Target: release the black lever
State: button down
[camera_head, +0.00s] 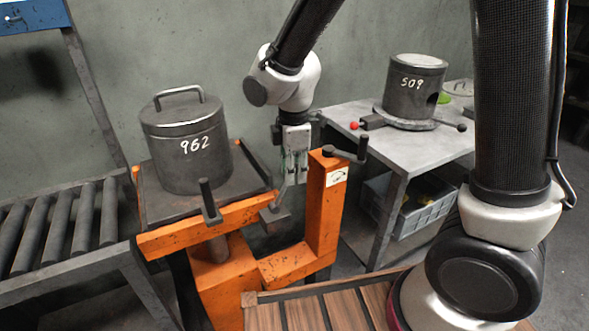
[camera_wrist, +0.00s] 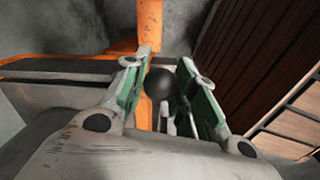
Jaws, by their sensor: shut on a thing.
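My gripper (camera_head: 293,170) points down beside the orange post in the head view. In the wrist view, my gripper (camera_wrist: 163,90) has its two green-padded fingers on either side of a round black knob (camera_wrist: 160,83). The fingers are shut on this knob, which looks like the end of the black lever. In the head view the knob is hidden by the fingers. A bent grey bar (camera_head: 281,203) runs down from just below the fingertips to a dark block; I cannot tell whether it is part of the lever.
The orange press frame (camera_head: 328,205) stands close right of my gripper, with a dark crank (camera_head: 345,155) on top. A grey table (camera_head: 420,148) holds cylinder 509 (camera_head: 413,88).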

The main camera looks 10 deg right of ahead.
jog(key=shift+s+a+r+t+h, duration=0.25)
jog(key=shift+a+r+h, duration=0.05)
jog(key=shift+a+h, duration=0.4)
jog(key=shift+s+a+r+t+h, duration=0.2)
jog(key=shift+a+r+t+h, duration=0.05)
jog(key=shift+a+h, duration=0.4)
jog(key=s+a+t+h, duration=0.1)
jog(key=s+a+h, duration=0.1)
jog(key=a+h, duration=0.2)
jog(key=shift+s+a+f, duration=0.15)
jog(key=shift+a+f, duration=0.1)
jog(key=shift+a, duration=1.35)
jog(key=c, duration=1.1)
grip_release()
